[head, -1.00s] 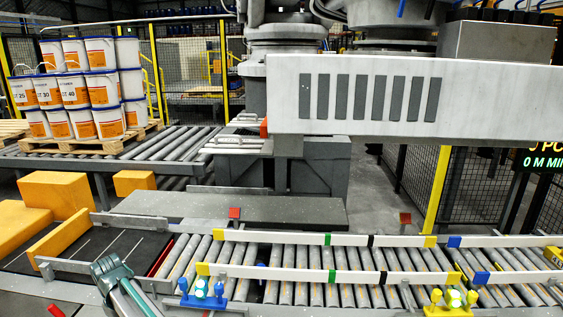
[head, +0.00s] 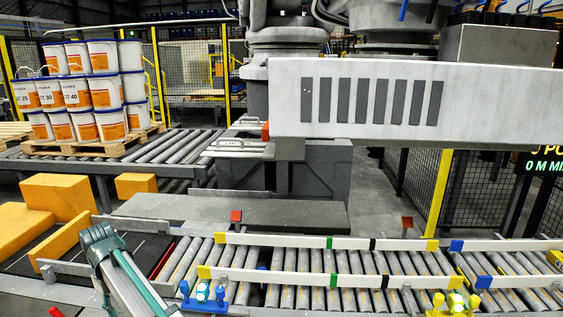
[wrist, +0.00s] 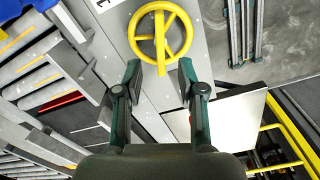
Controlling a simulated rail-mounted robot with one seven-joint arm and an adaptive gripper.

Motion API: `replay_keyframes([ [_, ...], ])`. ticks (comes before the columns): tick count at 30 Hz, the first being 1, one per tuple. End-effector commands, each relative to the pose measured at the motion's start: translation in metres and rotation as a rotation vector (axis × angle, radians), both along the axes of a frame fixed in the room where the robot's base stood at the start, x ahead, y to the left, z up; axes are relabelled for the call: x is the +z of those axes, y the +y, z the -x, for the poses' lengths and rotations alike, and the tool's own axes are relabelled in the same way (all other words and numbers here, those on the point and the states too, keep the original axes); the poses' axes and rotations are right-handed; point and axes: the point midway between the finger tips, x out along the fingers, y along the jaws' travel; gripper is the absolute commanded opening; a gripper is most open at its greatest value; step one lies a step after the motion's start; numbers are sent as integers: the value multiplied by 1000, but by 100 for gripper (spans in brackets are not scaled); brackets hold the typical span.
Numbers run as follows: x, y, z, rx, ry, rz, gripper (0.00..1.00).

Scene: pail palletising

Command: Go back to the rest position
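My gripper (wrist: 160,68) shows in the wrist view with its two dark green fingers apart. Nothing is held between them. A yellow handwheel (wrist: 160,36) on a grey panel shows past the fingertips; I cannot tell how far away it is. In the head view a green and grey part of my own arm rises at the lower left, over the dark belt beside the roller conveyor. The fingers cannot be made out there. White pails (head: 76,92) with orange labels stand stacked on a wooden pallet (head: 95,149) at the back left, well away from my arm.
A roller conveyor (head: 300,296) with white guide rails (head: 290,240) crosses the front. Yellow blocks (head: 57,196) stand at the left. A large grey machine beam (head: 480,105) hangs at the upper right. Mesh fencing (head: 475,200) stands behind the conveyor.

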Motion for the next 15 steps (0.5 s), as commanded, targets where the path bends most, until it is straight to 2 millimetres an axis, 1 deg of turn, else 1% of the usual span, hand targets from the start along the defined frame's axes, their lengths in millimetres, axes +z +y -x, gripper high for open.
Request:
replay_keyframes([
  [1, 11, 1, -1, 0, -2, -1, 40],
  [2, 16, 1, -1, 0, -1, -2, 40],
  [6, -12, -1, 1, 0, 2, 2, 40],
  [15, -67, -1, 1, 0, 2, 2, 40],
])
